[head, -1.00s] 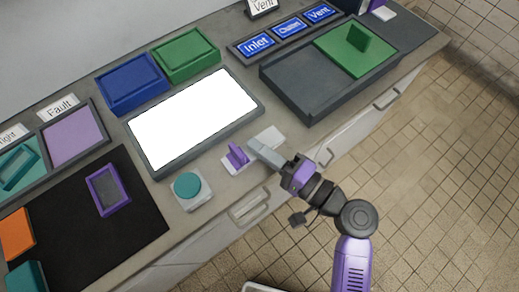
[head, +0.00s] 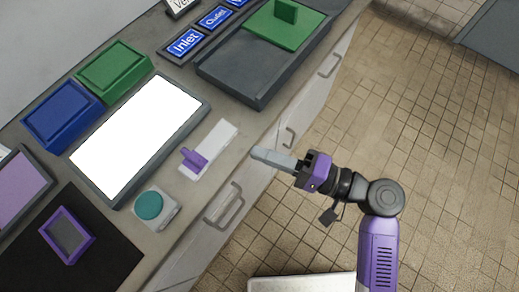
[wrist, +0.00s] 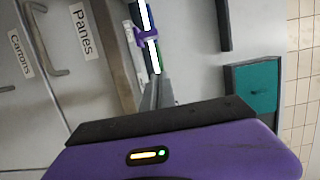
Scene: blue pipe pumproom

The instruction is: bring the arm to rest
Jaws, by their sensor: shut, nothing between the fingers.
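My gripper (head: 274,158) is shut and empty. In the head view it is in front of the counter's front edge, to the right of the purple lever (head: 194,160) on its white plate (head: 221,140), and apart from it. My arm reaches up from the lower right with its purple and black links. In the wrist view my shut fingers (wrist: 157,93) point up the picture, above the purple wrist housing.
The counter holds a teal button (head: 149,205), a white panel (head: 138,122), blue (head: 62,115) and green (head: 115,70) boxes, and a dark tray (head: 244,77) with a green plate (head: 286,28). Drawer handles (head: 224,204) stick out from its front. The tiled floor (head: 400,120) at right is open.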

